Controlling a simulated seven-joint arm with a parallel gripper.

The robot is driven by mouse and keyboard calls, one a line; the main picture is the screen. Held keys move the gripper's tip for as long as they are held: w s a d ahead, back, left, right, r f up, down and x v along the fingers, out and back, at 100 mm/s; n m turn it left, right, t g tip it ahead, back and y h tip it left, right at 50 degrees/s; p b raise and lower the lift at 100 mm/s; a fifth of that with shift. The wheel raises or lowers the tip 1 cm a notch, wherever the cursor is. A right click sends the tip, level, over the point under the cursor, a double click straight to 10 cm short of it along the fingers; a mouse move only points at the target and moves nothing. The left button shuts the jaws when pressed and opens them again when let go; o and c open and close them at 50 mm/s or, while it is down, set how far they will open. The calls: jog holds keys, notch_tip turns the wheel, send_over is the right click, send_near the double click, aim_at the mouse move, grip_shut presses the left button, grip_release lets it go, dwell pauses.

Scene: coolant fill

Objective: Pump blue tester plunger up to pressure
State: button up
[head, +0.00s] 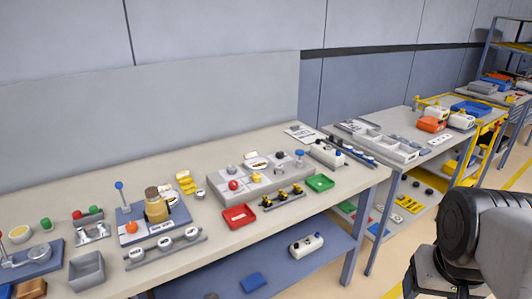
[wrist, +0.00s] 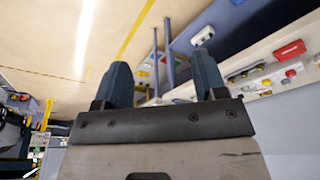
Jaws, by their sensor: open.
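A blue round knob (head: 299,154) stands on a short stem at the right end of a grey block on the workbench. A second blue ball knob (head: 119,185) tops a thin upright rod on a blue-grey base at the left, beside a tan jar. I cannot tell for certain which is the tester plunger. My gripper (wrist: 161,82) is open in the wrist view, with two blue-grey fingers apart and nothing between them. It is well away from both knobs, off the bench's right side. In the head view my arm is at the lower right, and its fingertips are not clear.
The workbench (head: 228,252) also holds a red tray (head: 239,216), a green tray (head: 320,182) and several small parts. A white bottle (head: 306,245) lies on the lower shelf. A second bench with grey trays (head: 393,150) stands at the right. Floor between is clear.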

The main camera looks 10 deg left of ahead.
jog(key=shift+c, duration=0.4)
